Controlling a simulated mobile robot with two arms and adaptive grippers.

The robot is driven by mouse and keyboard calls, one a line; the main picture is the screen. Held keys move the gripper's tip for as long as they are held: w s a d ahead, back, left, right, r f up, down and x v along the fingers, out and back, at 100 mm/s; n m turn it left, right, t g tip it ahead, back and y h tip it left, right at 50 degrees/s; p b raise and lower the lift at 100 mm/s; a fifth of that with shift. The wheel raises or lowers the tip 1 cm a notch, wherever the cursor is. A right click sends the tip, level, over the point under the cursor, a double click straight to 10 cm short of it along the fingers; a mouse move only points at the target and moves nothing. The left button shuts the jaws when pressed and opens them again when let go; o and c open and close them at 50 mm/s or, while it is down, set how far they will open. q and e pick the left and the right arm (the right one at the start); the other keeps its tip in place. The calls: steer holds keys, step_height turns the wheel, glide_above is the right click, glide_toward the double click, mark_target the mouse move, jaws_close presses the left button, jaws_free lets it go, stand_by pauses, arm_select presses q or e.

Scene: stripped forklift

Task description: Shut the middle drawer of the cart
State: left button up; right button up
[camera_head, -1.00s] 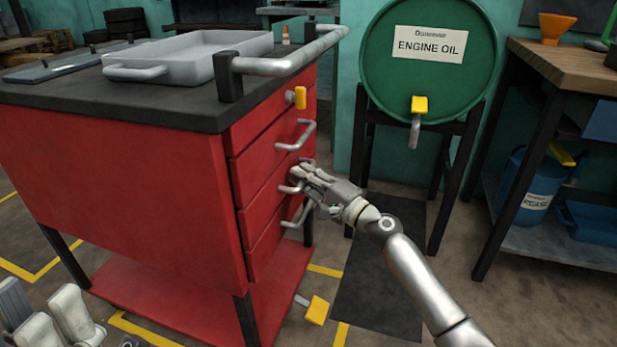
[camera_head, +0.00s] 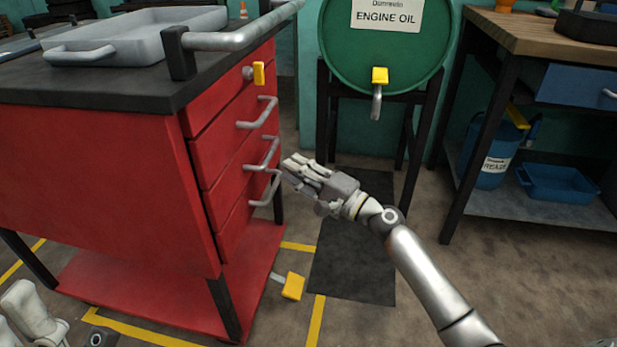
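The red cart (camera_head: 100,165) stands at left, with a stack of drawers on its right side. The drawer fronts look roughly flush with each other; a small gap would be hard to see. A middle drawer handle (camera_head: 262,153) is a grey bar, with another handle above and one below. My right gripper (camera_head: 287,170) is just right of the handles, its fingers pointing at the drawer fronts, and seems to hold nothing. Its finger spacing is unclear. My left gripper (camera_head: 25,312) shows only partly at the lower left corner, away from the drawers.
A grey tray (camera_head: 135,35) sits on the cart top beside a push bar (camera_head: 240,38). A yellow pedal (camera_head: 292,286) sticks out low by the cart. A green oil drum (camera_head: 385,50) on a black stand and a workbench (camera_head: 530,32) stand beyond. Floor at right is open.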

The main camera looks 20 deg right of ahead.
steer(key=shift+v, duration=1.85)
